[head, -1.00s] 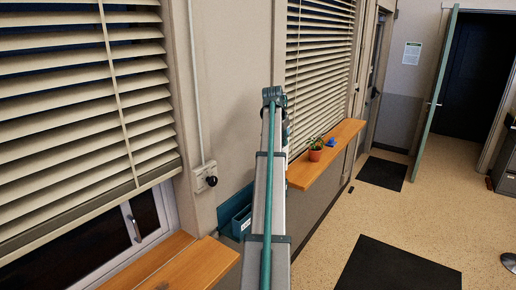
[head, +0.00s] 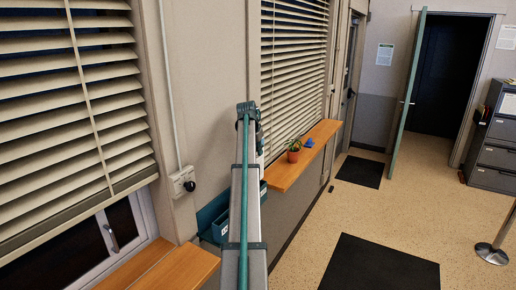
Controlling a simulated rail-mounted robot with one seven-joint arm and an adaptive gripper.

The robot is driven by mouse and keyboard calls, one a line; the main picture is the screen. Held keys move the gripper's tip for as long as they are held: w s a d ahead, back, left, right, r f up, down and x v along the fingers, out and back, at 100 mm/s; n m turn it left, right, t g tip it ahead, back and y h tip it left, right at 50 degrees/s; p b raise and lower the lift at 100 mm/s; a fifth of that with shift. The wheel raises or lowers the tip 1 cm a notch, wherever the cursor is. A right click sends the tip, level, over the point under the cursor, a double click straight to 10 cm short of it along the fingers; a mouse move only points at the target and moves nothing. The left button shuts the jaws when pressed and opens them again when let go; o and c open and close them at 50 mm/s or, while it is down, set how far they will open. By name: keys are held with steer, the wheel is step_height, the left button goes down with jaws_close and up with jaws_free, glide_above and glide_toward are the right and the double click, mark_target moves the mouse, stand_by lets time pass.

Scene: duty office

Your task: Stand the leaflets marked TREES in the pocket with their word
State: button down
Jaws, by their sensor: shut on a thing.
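My arm (head: 246,185) rises through the middle of the head view, and its elbow end stands in front of the wall between the two windows. My gripper and anything in it do not show; the arm hides what is behind it. A teal wall rack (head: 212,215) is partly hidden behind my arm. It has a box-like pocket (head: 221,229) with a small white label too small to read. No leaflets marked TREES can be made out.
A wooden sill (head: 290,172) holds a potted plant (head: 294,150) and a small blue object (head: 309,143). Another wooden ledge (head: 175,270) is at lower left. A filing cabinet (head: 497,150) and a post base (head: 492,253) stand at right. The floor between has dark mats (head: 385,275).

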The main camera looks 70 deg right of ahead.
steer(key=shift+f+b, duration=1.6)
steer(key=shift+f, duration=2.9)
steer(key=c, duration=1.2)
jaws_free()
